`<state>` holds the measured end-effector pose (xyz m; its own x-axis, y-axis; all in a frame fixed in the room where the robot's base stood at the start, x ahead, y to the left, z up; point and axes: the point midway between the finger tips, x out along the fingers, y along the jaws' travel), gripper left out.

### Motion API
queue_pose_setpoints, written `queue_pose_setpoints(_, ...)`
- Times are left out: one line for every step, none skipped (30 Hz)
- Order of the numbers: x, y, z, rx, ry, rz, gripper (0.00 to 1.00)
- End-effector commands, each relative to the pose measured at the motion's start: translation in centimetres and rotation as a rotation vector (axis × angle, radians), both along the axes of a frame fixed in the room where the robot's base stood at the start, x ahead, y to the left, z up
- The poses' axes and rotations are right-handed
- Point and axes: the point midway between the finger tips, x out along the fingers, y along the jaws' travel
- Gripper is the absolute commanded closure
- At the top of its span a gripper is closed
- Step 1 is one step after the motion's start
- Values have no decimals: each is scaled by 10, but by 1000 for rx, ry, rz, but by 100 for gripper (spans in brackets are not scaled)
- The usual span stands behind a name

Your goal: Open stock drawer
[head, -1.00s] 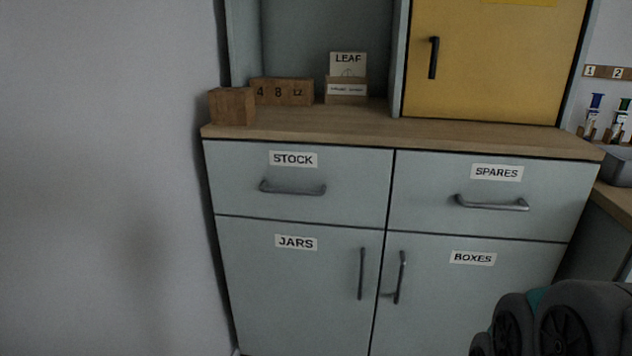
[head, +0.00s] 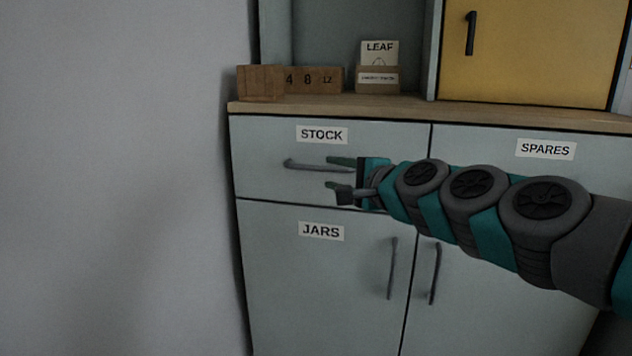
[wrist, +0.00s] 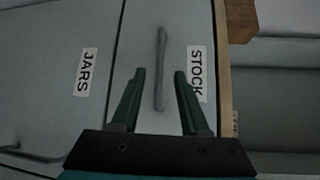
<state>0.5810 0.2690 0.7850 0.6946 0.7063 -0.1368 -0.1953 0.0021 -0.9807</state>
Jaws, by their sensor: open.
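The stock drawer (head: 262,179) is a pale grey-green front at the upper left of the cabinet, under a STOCK label (head: 322,135), and looks closed. Its grey bar handle (head: 305,165) runs sideways below the label; my gripper hides its right end in the head view. My gripper (head: 338,174) is open and empty in front of the handle's right part. In the wrist view the view is turned, and the handle (wrist: 160,72) lies between the lines of the two open green fingers (wrist: 158,80), with its near end between the tips. I cannot tell whether they touch.
The JARS door (head: 300,285) is directly below, with an upright handle (head: 392,268). The SPARES drawer (head: 545,172) is at the right, partly behind my arm. Wooden blocks (head: 262,83) and a LEAF card (head: 379,52) stand on the wooden counter (head: 400,104). A bare wall is at the left.

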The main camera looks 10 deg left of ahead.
Motion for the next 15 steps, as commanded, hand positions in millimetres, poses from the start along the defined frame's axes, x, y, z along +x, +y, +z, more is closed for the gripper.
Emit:
queue_pose_setpoints(3, 3, -1, 4, 3, -1, 55)
queue_pose_setpoints(5, 5, -2, 5, 4, -1, 55)
queue_pose_setpoints(8, 8, -2, 3, 4, -1, 55)
queue_pose_setpoints(10, 11, -3, 2, 4, 0, 55)
queue_pose_setpoints(13, 14, -4, 1, 4, 1, 55)
queue_pose_setpoints(17, 18, -4, 1, 2, 1, 55)
queue_pose_setpoints(20, 21, -4, 1, 1, 0, 55)
queue_pose_setpoints(23, 24, -4, 1, 0, 0, 55)
queue_pose_setpoints(27, 28, -5, 1, 1, 1, 55)
queue_pose_setpoints(30, 32, -7, 0, 1, 1, 55)
queue_pose_setpoints(33, 35, -8, 0, 2, 1, 55)
queue_pose_setpoints(36, 40, -10, -2, 3, 3, 55)
queue_pose_setpoints(39, 41, -10, -2, 2, 1, 55)
queue_pose_setpoints(42, 43, -10, -2, 2, 1, 55)
queue_pose_setpoints(45, 46, -9, -1, 1, 0, 55)
